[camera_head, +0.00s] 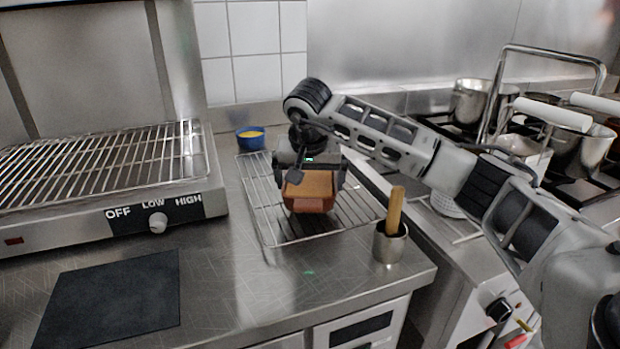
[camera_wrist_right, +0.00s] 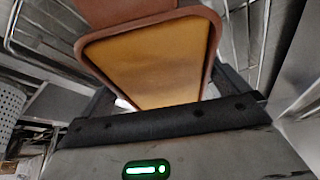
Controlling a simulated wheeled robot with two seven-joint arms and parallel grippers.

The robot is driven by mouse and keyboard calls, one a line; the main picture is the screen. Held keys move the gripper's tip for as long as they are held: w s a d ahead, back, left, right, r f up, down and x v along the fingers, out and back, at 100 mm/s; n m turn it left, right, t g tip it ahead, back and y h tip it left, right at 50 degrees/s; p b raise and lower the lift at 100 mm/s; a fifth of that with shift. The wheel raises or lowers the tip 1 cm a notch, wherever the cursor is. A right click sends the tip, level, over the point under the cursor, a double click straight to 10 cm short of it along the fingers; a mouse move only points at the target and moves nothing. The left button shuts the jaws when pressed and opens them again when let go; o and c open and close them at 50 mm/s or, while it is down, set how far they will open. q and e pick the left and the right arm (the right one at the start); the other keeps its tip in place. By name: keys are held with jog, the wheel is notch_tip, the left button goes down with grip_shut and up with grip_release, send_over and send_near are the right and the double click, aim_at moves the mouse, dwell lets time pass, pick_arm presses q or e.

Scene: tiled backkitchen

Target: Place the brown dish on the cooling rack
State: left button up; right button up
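The brown dish (camera_head: 308,189), with an orange-tan inside and a reddish-brown rim, is over the middle of the wire cooling rack (camera_head: 262,213) on the steel counter. Whether its base touches the wires or is slightly above them I cannot tell. My right gripper (camera_head: 309,176) reaches down from above with its fingers on either side of the dish, and appears closed on it. In the right wrist view the dish (camera_wrist_right: 150,62) fills the space in front of the palm, and its rim hides the fingertips. My left gripper is not in view.
A small blue bowl (camera_head: 250,138) with yellow contents stands behind the rack. A metal cup (camera_head: 390,245) with a wooden handle stands at its right front. A grill (camera_head: 105,170) is at left, a dark mat (camera_head: 113,298) in front. Pots (camera_head: 470,103) stand at right.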

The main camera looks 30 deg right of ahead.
jog(key=shift+r, duration=0.2)
jog(key=v, duration=1.2)
jog(key=shift+w, duration=0.15)
